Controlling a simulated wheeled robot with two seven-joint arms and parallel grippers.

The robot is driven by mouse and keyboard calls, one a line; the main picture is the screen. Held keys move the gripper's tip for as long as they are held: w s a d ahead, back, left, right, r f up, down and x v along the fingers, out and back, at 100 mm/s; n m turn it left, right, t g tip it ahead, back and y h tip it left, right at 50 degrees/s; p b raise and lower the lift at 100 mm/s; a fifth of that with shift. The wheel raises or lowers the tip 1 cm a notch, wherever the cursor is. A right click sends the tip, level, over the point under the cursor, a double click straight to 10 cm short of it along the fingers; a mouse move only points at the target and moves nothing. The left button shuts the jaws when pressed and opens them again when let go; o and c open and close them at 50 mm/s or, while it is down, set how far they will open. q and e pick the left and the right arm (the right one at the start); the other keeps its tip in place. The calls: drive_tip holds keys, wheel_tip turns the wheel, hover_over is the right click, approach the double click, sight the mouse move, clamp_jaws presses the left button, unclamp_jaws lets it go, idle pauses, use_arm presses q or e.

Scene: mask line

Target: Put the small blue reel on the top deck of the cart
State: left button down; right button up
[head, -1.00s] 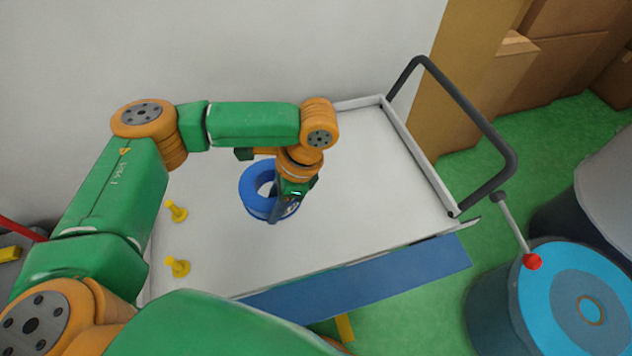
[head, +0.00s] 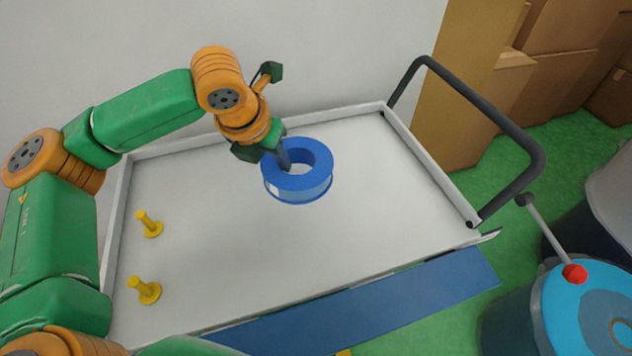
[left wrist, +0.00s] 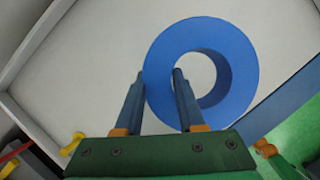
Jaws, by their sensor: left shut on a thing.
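The small blue reel (head: 318,180), a ring with a pale label on its side, is over the white top deck of the cart (head: 220,250), right of the deck's middle line and toward the back. My left gripper (head: 284,160) is shut on the reel's rim. In the left wrist view the gripper (left wrist: 159,82) has one finger in the hole of the reel (left wrist: 235,45) and one outside it. The reel looks about level. I cannot tell whether its underside touches the deck. My right gripper is not in view.
Two yellow pegs (head: 145,290) stand at the deck's left. A dark handle (head: 490,122) rises at its right end, and a blue panel (head: 400,300) lies below its front edge. A blue-topped drum (head: 585,310) and a red-knobbed lever (head: 574,273) are at right. The deck's front is clear.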

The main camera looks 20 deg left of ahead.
sight(292, 159)
use_arm(q)
drive_tip(key=w+d, duration=0.1)
drive_tip(key=w+d+f, duration=0.1)
drive_tip(key=shift+w+d+f, duration=0.2)
drive_tip(key=shift+w, duration=0.1)
drive_tip(key=w+d+f, duration=0.2)
drive_tip(key=f, duration=0.1)
drive_tip(key=w+d+f, duration=0.1)
drive_tip(key=f, duration=0.1)
drive_tip(key=shift+w+f, duration=0.2)
drive_tip(key=shift+w, duration=0.15)
drive_tip(key=f, duration=0.4)
drive_tip(key=shift+w+d, duration=0.2)
drive_tip(key=shift+w, duration=0.1)
drive_tip(key=c, duration=0.5)
unclamp_jaws()
drive_tip(key=p+v, duration=0.1)
drive_tip(key=v, duration=1.1)
drive_tip(key=shift+r, duration=0.1)
